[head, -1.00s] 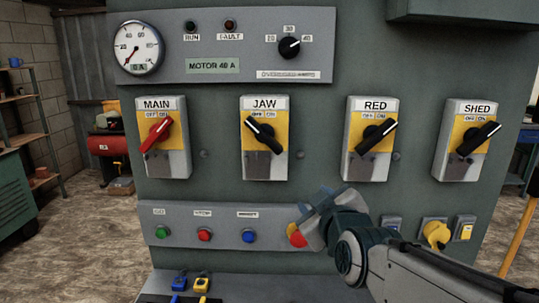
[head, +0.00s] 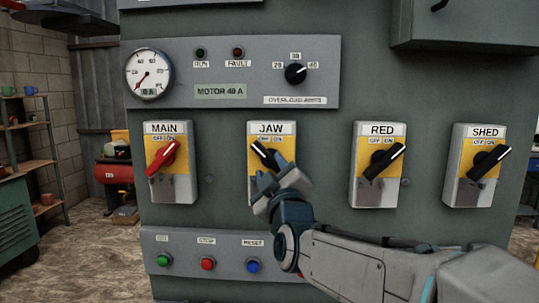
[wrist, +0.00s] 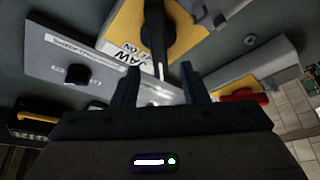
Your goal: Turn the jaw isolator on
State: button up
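The jaw isolator (head: 284,138) is a grey box with a yellow plate, labelled JAW, on the green cabinet front. Its black handle (head: 262,153) slants up-left toward OFF. My gripper (head: 271,178) is in front of the box's lower part and hides it. In the wrist view the jaw isolator (wrist: 118,31) is upside down at the top. Its handle (wrist: 157,30), with a white line, points down toward the gap between my gripper's two dark fingers (wrist: 158,78). The fingers are apart, one on each side of the handle's tip. I cannot tell whether they touch it.
MAIN (head: 172,190) has a red handle slanting up-right. RED (head: 378,195) and SHED (head: 475,195) have black handles slanting up-right toward ON. The meter panel (head: 235,55) is above, with an overload dial (head: 295,73). A push-button panel (head: 180,242) is below.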

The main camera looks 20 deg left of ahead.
aim_at(267, 159)
jog(key=p+x, duration=0.1)
jog(key=x, duration=0.4)
jog(key=shift+w+a+r, duration=0.1)
jog(key=shift+w+a, duration=0.1)
jog(key=shift+w, duration=0.1)
grip_shut()
